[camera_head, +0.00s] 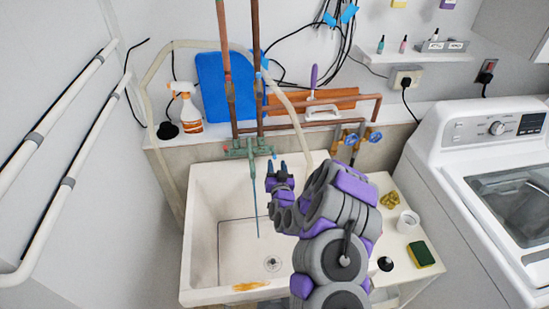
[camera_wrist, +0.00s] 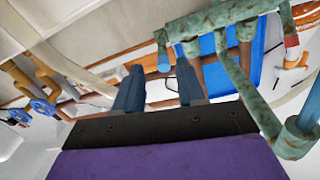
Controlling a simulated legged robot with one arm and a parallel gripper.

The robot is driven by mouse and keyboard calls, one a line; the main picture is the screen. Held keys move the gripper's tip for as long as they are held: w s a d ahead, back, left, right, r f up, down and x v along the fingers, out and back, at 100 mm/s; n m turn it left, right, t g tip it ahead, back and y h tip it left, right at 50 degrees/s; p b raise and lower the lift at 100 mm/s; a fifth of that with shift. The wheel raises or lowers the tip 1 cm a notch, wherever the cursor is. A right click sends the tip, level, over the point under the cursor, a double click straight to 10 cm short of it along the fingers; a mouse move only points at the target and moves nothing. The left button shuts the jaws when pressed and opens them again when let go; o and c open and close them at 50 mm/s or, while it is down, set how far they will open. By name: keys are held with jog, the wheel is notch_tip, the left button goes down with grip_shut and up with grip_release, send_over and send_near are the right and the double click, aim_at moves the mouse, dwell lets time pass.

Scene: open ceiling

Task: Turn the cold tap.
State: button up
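A green corroded tap fixture (camera_head: 248,150) is mounted on the wall above the white sink (camera_head: 203,225). A thin blue stream (camera_head: 256,200) hangs from it into the basin. In the wrist view the fixture's green body (camera_wrist: 225,14) crosses the top, with a blue-ended handle (camera_wrist: 163,55) and a red-ended one (camera_wrist: 290,39). My gripper (camera_head: 277,164) is just right of and below the fixture, pointing up at it. In the wrist view its fingers (camera_wrist: 160,62) are apart, with the blue end showing between their tips. I cannot tell whether they touch it.
Copper pipes (camera_head: 256,70) rise behind the tap. Two blue-handled valves (camera_head: 375,137) are at right. A spray bottle (camera_head: 186,108) and blue board (camera_head: 212,88) stand on the ledge. A sponge (camera_head: 421,254) and white roll (camera_head: 408,222) lie right of the sink, beside the washing machine (camera_head: 450,190).

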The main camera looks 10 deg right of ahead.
aim_at(274, 154)
jog(key=w, duration=0.2)
jog(key=w+b, duration=0.1)
jog(key=w, duration=0.1)
jog(key=shift+w+a, duration=0.2)
jog(key=shift+w, duration=0.6)
jog(key=shift+w+d, duration=0.1)
jog(key=shift+d, duration=0.05)
jog(key=shift+d, duration=0.1)
grip_shut()
